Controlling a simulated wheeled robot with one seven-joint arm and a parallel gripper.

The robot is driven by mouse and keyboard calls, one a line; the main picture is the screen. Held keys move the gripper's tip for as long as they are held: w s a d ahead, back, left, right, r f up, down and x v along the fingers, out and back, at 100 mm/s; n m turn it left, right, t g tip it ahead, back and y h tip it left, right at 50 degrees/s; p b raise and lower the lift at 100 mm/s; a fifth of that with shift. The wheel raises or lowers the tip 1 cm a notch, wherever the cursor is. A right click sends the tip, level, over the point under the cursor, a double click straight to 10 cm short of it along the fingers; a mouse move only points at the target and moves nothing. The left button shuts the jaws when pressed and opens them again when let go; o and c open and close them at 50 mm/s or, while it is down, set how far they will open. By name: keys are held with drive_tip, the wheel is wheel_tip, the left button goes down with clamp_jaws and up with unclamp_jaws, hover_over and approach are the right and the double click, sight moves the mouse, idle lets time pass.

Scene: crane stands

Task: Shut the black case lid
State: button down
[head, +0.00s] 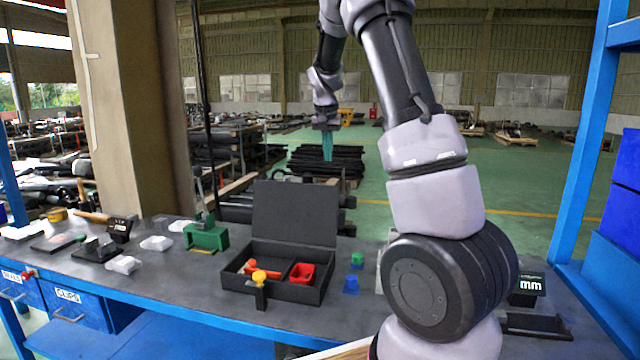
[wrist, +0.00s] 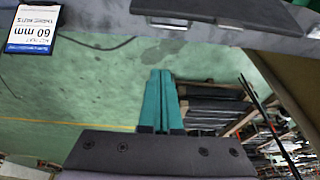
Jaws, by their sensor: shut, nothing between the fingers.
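The black case (head: 310,291) sits on the workbench in the head view. Its lid (head: 295,213) stands up open at the back edge, roughly upright. Inside are a red box (head: 302,273) and an orange-handled item (head: 247,267). My gripper (head: 327,158) is raised above and beyond the lid in the head view, apart from it, with its teal fingers pointing down. The fingers also show in the wrist view (wrist: 161,75), together and empty.
A green device (head: 206,236) stands left of the case. A yellow-topped black piece (head: 260,280) is at the case's front. Small blue (head: 351,284) and green (head: 357,259) pieces lie to its right. A blue upright (head: 585,130) stands at the right.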

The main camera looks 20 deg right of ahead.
wheel_tip(320, 180, down, 10)
drive_tip(key=shift+a, duration=0.3)
idle(0.5)
drive_tip(key=shift+a, duration=0.1)
